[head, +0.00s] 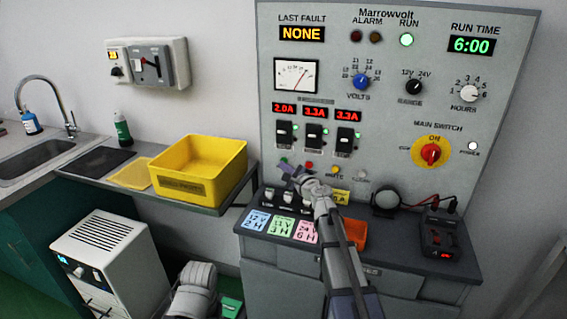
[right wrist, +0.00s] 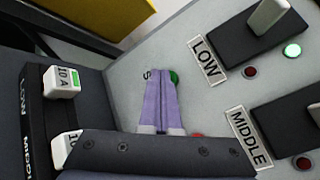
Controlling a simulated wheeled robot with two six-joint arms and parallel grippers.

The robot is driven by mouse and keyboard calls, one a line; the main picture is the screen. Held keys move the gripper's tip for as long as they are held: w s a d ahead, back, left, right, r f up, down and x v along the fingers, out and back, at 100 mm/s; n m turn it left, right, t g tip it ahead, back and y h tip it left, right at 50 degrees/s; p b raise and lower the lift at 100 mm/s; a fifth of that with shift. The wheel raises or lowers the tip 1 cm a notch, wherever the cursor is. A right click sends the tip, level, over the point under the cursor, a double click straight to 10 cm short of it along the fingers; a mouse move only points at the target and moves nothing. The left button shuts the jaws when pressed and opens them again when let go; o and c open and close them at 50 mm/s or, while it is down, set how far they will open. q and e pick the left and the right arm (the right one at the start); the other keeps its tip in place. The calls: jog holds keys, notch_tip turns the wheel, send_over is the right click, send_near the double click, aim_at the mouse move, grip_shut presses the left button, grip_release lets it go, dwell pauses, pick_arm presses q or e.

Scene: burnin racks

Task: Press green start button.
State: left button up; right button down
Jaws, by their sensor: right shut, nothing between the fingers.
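The green start button (head: 284,160) is at the lower left of the grey control panel (head: 390,140). In the right wrist view the green button (right wrist: 175,77) shows partly behind my fingertips, with an "S" of its label at its left. My right gripper (head: 288,170) is shut and empty, its purple fingers (right wrist: 162,85) pointing at the panel by the button. I cannot tell whether the tips touch the button. A red button (head: 309,165) sits just right of the green one; in the wrist view it is mostly hidden by the gripper.
The RUN lamp (head: 406,40) is lit green and RUN TIME (head: 471,46) reads 6:00. Switches (head: 285,133) stand above the buttons. On the bench are coloured cards (head: 280,226), an orange bin (head: 355,232) and a meter (head: 440,233). A yellow crate (head: 198,168) stands left.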

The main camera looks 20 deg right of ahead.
jog(key=shift+s+a, duration=0.35)
jog(key=shift+s, duration=0.25)
jog(key=shift+s+a, duration=0.7)
jog(key=shift+s, duration=0.35)
jog(key=shift+s+a, duration=0.7)
jog(key=shift+s, duration=0.35)
